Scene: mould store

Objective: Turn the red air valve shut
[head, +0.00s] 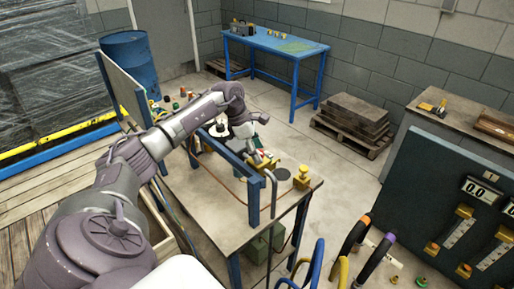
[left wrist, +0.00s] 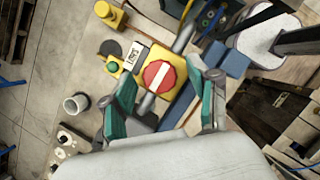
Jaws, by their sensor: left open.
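The red air valve (left wrist: 160,77) shows in the left wrist view as a round red knob with a white bar across its face, on a yellow body. The bar runs at a slant, from upper right to lower left. A small white label (left wrist: 131,57) with dark letters is beside it. My left gripper (left wrist: 169,88) is open, its green-padded fingers on either side of the knob, with no clear contact. In the head view my left gripper (head: 255,156) is over the bench, and it and the arm largely hide the valve. My right gripper is not in view.
A green button (left wrist: 112,67) on yellow and a grey cup (left wrist: 76,103) are close by. A blue frame (head: 254,200) stands on the bench (head: 205,190). A gauge panel (head: 440,200) and hoses are at right. A blue table (head: 280,42) and stacked pallets (head: 352,120) stand behind.

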